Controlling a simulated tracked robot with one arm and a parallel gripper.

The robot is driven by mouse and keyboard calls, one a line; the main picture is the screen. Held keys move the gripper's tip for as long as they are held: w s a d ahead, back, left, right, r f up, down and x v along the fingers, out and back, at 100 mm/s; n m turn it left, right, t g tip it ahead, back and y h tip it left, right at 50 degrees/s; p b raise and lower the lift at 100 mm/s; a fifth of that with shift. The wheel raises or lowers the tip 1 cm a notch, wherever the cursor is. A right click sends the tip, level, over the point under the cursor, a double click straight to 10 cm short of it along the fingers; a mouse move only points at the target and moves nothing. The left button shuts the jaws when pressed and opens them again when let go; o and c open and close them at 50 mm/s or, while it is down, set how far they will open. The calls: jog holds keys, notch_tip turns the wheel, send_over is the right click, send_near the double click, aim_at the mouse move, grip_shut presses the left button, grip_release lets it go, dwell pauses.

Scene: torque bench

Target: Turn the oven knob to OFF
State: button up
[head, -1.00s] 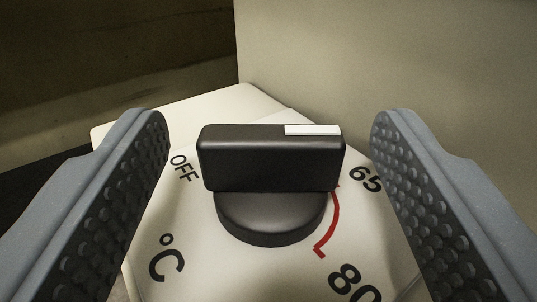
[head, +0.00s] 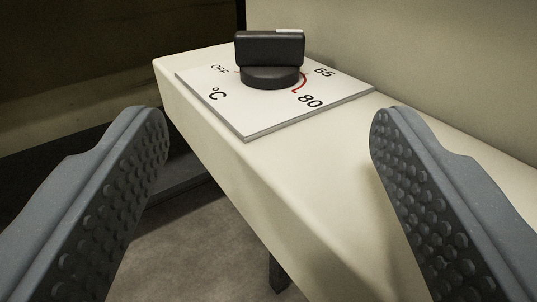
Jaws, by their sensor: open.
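The oven knob (head: 268,62) is black, with a raised bar grip on a round base. It stands on a white dial plate (head: 235,118) in the upper middle of the head view. A white mark (head: 290,31) lies at the right end of the bar's top, on the side of the 65.
The plate lies on a cream ledge (head: 300,190) that runs toward the lower right. A cream wall (head: 410,60) rises behind it on the right. A dark area lies at the left, and grey floor (head: 190,250) shows below.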

jog(key=shift+s, duration=1.5)
